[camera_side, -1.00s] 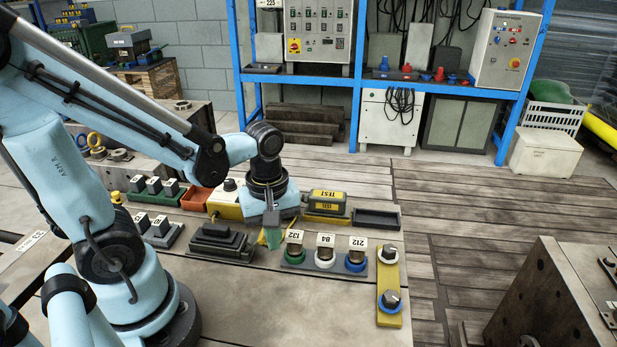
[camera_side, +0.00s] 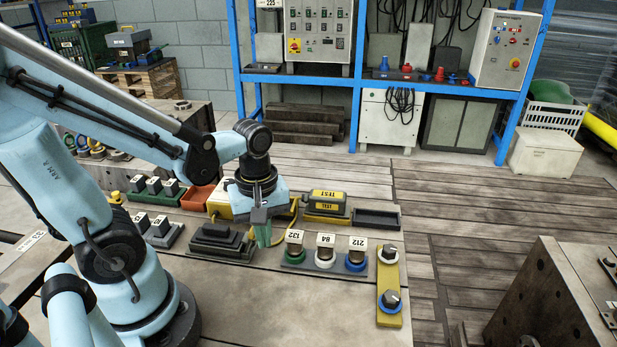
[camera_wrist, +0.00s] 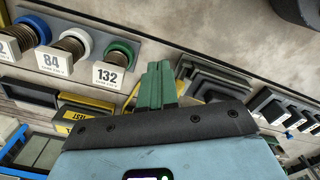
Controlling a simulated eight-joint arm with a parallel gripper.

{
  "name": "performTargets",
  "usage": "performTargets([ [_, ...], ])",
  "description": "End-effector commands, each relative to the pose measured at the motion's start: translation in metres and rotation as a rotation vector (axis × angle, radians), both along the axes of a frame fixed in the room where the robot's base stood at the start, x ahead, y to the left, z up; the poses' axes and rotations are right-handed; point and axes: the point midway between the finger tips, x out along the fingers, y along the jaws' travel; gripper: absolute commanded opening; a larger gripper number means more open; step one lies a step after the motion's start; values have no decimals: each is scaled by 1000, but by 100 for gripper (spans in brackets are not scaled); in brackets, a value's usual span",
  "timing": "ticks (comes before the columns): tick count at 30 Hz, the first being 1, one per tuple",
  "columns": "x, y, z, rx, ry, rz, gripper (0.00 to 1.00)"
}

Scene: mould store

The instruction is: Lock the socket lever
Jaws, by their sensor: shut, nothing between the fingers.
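My gripper (camera_side: 264,243) points down with its green fingers together and empty. It is between a dark stepped block (camera_side: 213,243) on its left and the green-collared post labelled 132 (camera_side: 295,243) on its right. In the wrist view the shut fingers (camera_wrist: 157,68) show between that post (camera_wrist: 117,58) and the dark stepped block (camera_wrist: 207,83). No contact with either is clear. A yellow box (camera_side: 222,205) with a yellow cable (camera_side: 286,232) is behind my gripper, partly hidden by it. I cannot tell for sure which part is the socket lever or how it is set.
Posts 84 (camera_side: 325,250) and 212 (camera_side: 356,252) stand right of 132, beside a yellow plate with two knobs (camera_side: 390,316). A yellow-and-dark TEST unit (camera_side: 326,206) and an empty black tray (camera_side: 377,217) are behind. The front bench top (camera_side: 290,310) is clear.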

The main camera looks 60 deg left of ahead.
Motion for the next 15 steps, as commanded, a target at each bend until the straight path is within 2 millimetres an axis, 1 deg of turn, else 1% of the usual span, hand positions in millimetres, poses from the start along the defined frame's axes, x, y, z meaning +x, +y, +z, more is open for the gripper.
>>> performTargets([
  [15, -9, 9, 5, 0, 0, 2, 0],
])
